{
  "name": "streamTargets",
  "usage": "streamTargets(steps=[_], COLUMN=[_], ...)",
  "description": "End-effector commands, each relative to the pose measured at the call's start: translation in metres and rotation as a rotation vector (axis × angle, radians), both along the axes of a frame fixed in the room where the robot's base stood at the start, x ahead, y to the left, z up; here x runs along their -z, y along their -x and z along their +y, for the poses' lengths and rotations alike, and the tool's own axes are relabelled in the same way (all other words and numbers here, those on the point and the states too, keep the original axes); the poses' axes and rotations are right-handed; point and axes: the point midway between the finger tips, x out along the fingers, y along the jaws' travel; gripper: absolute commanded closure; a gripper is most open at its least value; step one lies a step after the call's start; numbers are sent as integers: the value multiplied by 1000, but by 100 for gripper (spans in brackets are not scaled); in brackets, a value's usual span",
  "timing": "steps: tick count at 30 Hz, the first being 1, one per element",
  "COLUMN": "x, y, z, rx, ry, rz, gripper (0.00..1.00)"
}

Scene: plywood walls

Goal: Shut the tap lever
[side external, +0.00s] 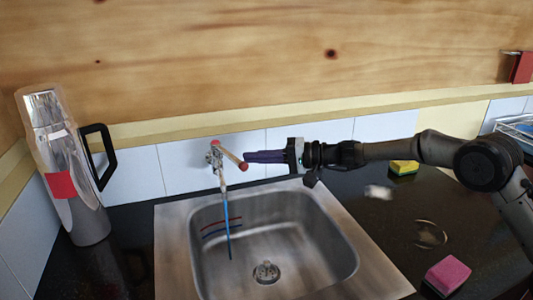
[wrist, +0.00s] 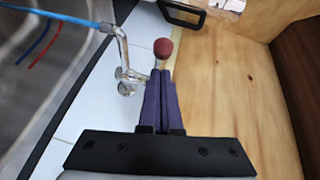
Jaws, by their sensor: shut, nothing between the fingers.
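The tap (side external: 216,160) is mounted on the white tiles above the sink, and a thin blue stream (side external: 227,225) runs down from its spout. The tap lever (side external: 230,154) is a pale bar with red ends, slanting down to the right. In the wrist view its red knob (wrist: 163,48) shows just beyond my fingertips. My gripper (side external: 246,157) has purple fingers, shut and empty, pointing left with the tips at or very near the lever's right end. I cannot tell whether they touch. The fingers (wrist: 161,75) hide part of the lever in the wrist view.
A steel sink (side external: 174,240) lies below the tap. A shiny flask (side external: 78,190) with a black handle stands at the left. A pink sponge (side external: 447,275) and a yellow sponge (side external: 404,167) lie on the dark counter (side external: 390,225) at the right. The tiled wall (side external: 180,168) is close behind.

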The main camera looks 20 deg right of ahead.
Motion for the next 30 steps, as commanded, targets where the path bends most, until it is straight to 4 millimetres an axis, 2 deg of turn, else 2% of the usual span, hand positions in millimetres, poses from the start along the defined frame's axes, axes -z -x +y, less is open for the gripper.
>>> streamTargets(steps=[12, 22, 30], x=[1, 0, 1], y=[2, 17, 19], z=[3, 40, 46], rx=[0, -1, -3], ry=[0, 0, 0], rz=[1, 0, 1], gripper=[100, 100, 100])
